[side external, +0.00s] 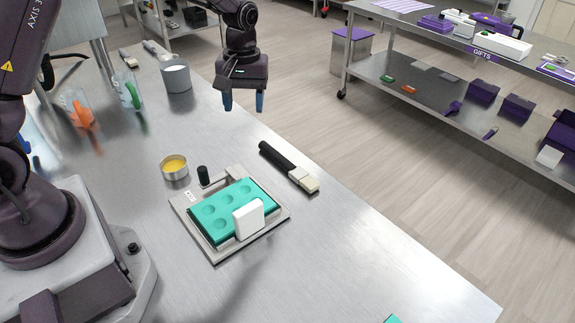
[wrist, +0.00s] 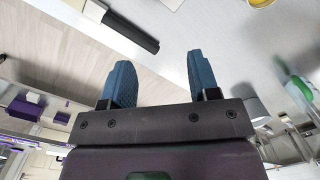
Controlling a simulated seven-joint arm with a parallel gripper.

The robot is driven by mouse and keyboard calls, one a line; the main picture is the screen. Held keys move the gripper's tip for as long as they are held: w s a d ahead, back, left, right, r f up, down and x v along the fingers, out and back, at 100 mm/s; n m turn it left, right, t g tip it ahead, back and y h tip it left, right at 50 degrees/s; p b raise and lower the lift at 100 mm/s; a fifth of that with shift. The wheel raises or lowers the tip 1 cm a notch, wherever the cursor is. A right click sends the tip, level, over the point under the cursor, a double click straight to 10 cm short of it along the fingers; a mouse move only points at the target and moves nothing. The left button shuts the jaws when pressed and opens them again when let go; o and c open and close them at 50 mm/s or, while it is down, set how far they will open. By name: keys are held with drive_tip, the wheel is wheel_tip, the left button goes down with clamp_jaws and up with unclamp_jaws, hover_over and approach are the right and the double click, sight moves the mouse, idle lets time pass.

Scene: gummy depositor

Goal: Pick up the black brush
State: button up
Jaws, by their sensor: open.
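The black brush (side external: 288,166) lies on the steel table near its right edge in the side view. It has a black handle and a pale bristle end that points toward the lower right. In the wrist view its black handle (wrist: 130,33) shows at the upper left, ahead of the fingers. My gripper (side external: 243,101) hangs above the table's far right edge, up and to the left of the brush in the side view. Its blue fingers (wrist: 160,82) are spread apart with nothing between them, and they do not touch the brush.
A teal mould (side external: 207,232) with a white block (side external: 249,219) sits on a metal plate beside the brush. A yellow-filled tin (side external: 174,168), a grey pot (side external: 177,77) and two cups with orange and green items stand on the left. The table's front right is mostly clear.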

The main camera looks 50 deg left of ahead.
drive_tip(key=w+a+f+n, duration=0.2)
drive_tip(key=w+f+n, duration=0.2)
drive_tip(key=f, duration=0.1)
drive_tip(key=n, duration=0.4)
hover_over(269, 147)
drive_tip(key=shift+t, duration=0.4)
wheel_tip(269, 147, down, 7)
drive_tip(key=shift+s+r, duration=0.15)
drive_tip(key=shift+r, duration=0.05)
wheel_tip(269, 147, down, 6)
drive_tip(key=shift+r, duration=0.15)
drive_tip(key=c, duration=1)
